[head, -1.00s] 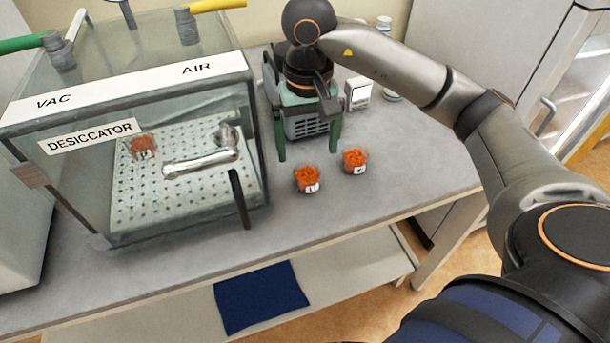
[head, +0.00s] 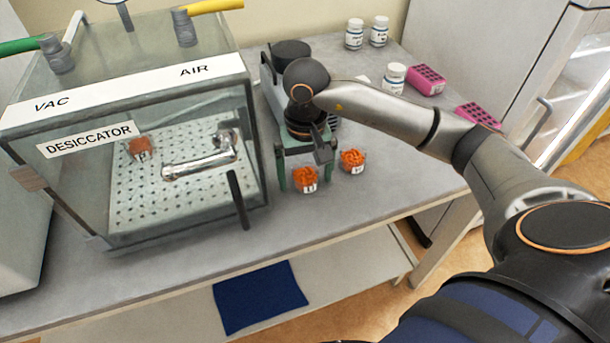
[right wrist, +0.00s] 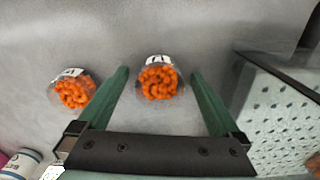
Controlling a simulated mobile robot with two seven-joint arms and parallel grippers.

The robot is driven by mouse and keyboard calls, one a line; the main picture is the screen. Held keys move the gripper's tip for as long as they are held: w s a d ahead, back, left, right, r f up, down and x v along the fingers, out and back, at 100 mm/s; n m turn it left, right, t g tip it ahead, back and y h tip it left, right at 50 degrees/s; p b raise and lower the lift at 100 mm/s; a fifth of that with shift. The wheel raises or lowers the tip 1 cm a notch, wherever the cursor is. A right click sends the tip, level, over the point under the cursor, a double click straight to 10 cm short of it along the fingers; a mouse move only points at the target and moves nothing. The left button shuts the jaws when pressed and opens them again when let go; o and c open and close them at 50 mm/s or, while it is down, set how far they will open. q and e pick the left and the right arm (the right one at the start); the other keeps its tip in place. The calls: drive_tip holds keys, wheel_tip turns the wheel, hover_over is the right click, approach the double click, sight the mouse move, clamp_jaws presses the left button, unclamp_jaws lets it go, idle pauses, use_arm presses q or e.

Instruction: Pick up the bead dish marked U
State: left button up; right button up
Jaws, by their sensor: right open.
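A clear dish of orange beads (head: 305,180) stands on the grey bench; its small label looks like a U, though hard to read. It also shows in the right wrist view (right wrist: 160,82), between the fingertips. A second dish of orange beads (head: 352,161) stands just right of it, its label unclear; it shows outside the fingers in the right wrist view (right wrist: 74,90). My right gripper (head: 304,176) is open with green fingers, one on each side of the first dish and not closed on it. My left gripper is out of view.
A glass desiccator (head: 125,95) with a metal handle stands left, close to the gripper; another bead dish (head: 139,148) is inside. White bottles (head: 394,78) and pink racks (head: 427,80) stand at the back right. The bench front is clear.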

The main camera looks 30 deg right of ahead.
drive_tip(key=c, duration=1.4)
drive_tip(key=shift+o, duration=0.2)
drive_tip(key=shift+r, duration=0.1)
